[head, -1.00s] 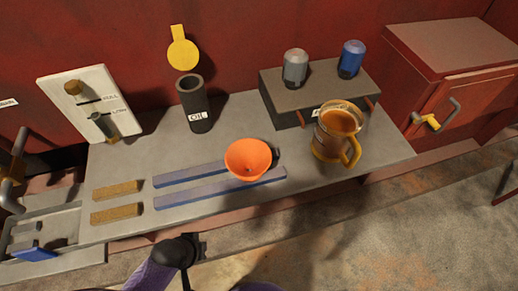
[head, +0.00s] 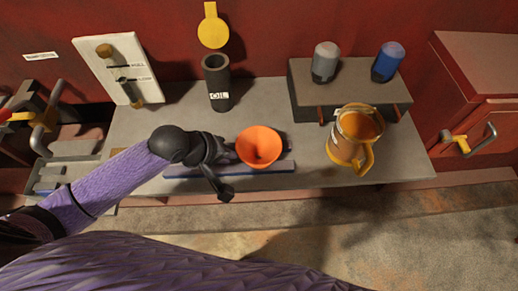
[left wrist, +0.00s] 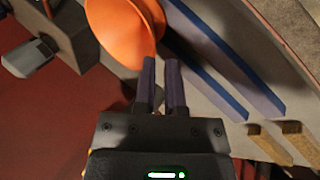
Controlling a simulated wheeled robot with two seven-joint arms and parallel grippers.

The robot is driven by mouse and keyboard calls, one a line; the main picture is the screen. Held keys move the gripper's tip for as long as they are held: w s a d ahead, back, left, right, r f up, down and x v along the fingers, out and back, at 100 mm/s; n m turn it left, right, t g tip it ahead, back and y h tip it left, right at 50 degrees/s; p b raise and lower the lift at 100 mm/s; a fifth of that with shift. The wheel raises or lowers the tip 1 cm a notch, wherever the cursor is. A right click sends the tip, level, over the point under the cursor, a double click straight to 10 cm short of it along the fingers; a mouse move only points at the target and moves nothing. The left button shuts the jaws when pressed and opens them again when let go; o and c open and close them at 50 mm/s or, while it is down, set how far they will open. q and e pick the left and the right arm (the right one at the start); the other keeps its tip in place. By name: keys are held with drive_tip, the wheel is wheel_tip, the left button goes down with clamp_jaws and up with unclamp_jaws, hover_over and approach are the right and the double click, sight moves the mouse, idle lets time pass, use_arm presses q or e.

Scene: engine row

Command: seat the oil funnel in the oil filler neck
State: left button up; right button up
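The orange oil funnel (head: 260,147) stands on the grey bench, its wide mouth up. The oil filler neck (head: 217,83), a dark open-topped cylinder labelled OIL, stands behind it and to the left. My left gripper (head: 232,152) is low at the funnel's left side, its fingers partly hidden in the head view. In the left wrist view its two fingers (left wrist: 160,62) are parallel with a narrow gap, and the funnel (left wrist: 122,32) is just past their tips. I see nothing clearly held between them; contact is unclear. My right gripper is out of view.
An amber jug (head: 355,140) stands right of the funnel. A grey block (head: 350,97) behind it carries a grey and a blue capped piece. A blue strip (head: 230,171) lies in front of the funnel. A yellow disc tag (head: 213,32) is above the neck.

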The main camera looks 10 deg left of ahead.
sight(246, 155)
use_arm(q)
drive_tip(key=w+d+f+b, duration=0.1)
drive_tip(key=f, duration=0.1)
drive_tip(key=w+d+f+n+b, duration=0.1)
drive_tip(key=f+b, duration=0.1)
drive_tip(key=w+d+f+n+b, duration=0.1)
drive_tip(key=w+f, duration=0.1)
drive_tip(key=shift+b, duration=0.3)
drive_tip(key=shift+w+d+f, duration=0.1)
drive_tip(key=shift+w, duration=0.05)
clamp_jaws()
